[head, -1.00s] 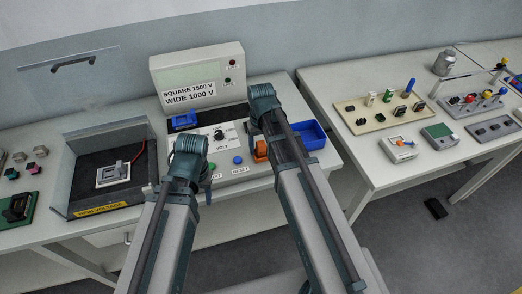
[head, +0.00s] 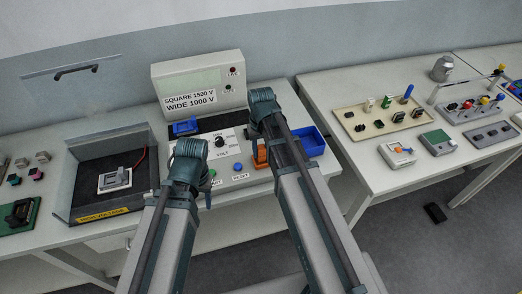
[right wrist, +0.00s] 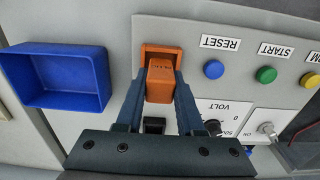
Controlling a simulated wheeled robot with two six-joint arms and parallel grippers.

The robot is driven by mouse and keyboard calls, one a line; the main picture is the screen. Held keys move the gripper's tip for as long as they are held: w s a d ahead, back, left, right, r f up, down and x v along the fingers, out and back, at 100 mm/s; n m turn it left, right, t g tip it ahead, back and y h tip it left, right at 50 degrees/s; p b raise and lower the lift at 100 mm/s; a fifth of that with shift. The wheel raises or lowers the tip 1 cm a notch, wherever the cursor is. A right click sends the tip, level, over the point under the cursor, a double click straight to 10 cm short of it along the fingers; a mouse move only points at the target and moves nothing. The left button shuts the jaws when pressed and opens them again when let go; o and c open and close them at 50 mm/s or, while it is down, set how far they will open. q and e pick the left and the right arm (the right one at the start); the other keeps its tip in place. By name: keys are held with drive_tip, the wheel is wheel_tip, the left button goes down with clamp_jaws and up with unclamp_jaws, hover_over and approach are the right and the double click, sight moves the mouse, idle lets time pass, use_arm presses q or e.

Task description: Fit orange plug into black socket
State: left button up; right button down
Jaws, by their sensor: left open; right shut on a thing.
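The orange plug (right wrist: 160,80) is a block with small lettering on its face. In the right wrist view it sits between the fingers of my right gripper (right wrist: 160,88), which is shut on it. A wider orange piece (right wrist: 148,50) shows just behind the plug; I cannot tell whether they are joined. The black socket (right wrist: 154,125) shows between the fingers, nearer the palm and apart from the plug. In the head view some orange (head: 261,155) shows beside my right arm. My left gripper (head: 206,176) is open at the front of the panel, its fingertips mostly hidden.
A blue bin (right wrist: 60,78) stands beside the panel, also in the head view (head: 312,143). The panel has a blue reset button (right wrist: 213,69), a green start button (right wrist: 265,75) and a knob (right wrist: 212,128). An open-front grey tray (head: 84,209) is at the left.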

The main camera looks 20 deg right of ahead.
wheel_tip(320, 180, up, 3)
drive_tip(key=shift+f+p, duration=0.1)
drive_tip(key=shift+p, duration=0.85)
use_arm(q)
wheel_tip(320, 180, up, 4)
drive_tip(key=shift+f+p, duration=0.25)
drive_tip(key=shift+p, duration=0.15)
use_arm(e)
drive_tip(key=s+a, duration=0.8)
drive_tip(key=a, duration=0.5)
drive_tip(key=shift+s+a+r, duration=0.25)
drive_tip(key=shift+a+r, duration=0.05)
drive_tip(key=shift+r, duration=0.05)
